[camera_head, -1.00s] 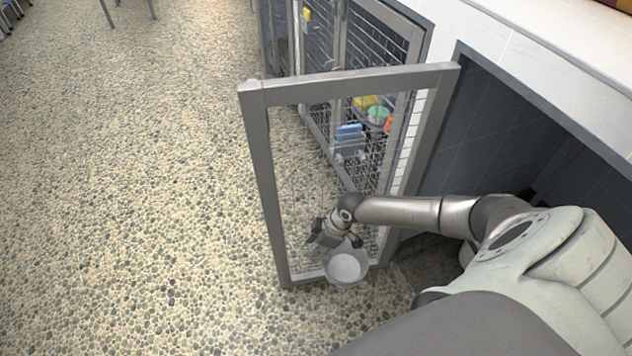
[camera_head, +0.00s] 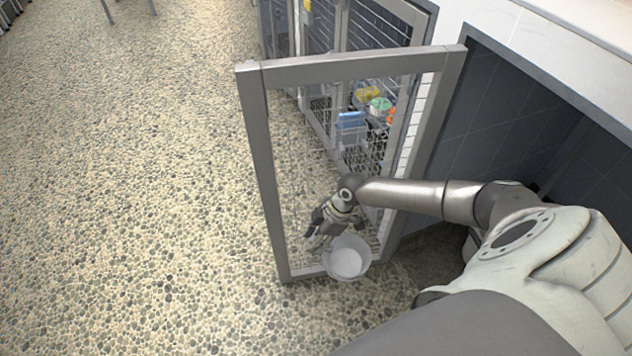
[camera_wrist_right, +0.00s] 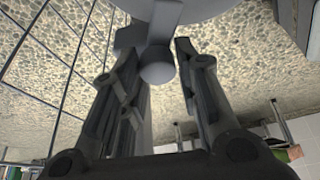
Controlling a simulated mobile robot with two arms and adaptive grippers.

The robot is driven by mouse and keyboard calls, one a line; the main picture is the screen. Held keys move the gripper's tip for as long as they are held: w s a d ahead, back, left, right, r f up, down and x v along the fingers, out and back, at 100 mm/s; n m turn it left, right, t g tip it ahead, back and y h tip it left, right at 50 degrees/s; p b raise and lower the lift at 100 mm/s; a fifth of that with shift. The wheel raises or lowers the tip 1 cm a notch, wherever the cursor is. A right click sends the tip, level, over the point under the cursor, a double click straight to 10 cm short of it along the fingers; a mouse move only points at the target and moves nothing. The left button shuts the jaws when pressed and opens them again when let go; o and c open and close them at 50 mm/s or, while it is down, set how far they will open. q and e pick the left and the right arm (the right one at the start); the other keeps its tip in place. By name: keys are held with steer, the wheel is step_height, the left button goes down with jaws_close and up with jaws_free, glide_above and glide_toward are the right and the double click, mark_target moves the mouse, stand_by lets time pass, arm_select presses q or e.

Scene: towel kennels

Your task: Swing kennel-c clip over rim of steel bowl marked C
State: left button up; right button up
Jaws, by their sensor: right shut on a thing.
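The steel bowl (camera_head: 346,260) sits low at the open kennel door (camera_head: 257,170), by its bottom rail; part of its pale underside or rim fills the top of the right wrist view (camera_wrist_right: 205,8). No letter C is readable. My right gripper (camera_head: 314,242) is just left of the bowl, pointing down. In the right wrist view its fingers are shut on a grey round-ended knob, seemingly the clip (camera_wrist_right: 157,68), close against the bowl. Whether the clip lies over the rim cannot be told. My left gripper is not in view.
Wire mesh fills the door frame and also shows in the right wrist view (camera_wrist_right: 35,50). Behind it, a kennel holds a blue item (camera_head: 350,120) and other coloured items. A dark open kennel (camera_head: 500,120) is at right. The pebbled floor (camera_head: 130,180) at left is clear.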

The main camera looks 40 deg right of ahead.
steer(key=shift+d+f, duration=0.1)
steer(key=shift+d, duration=0.2)
steer(key=o, duration=1)
steer(key=shift+c, duration=0.2)
steer(key=shift+a, duration=0.15)
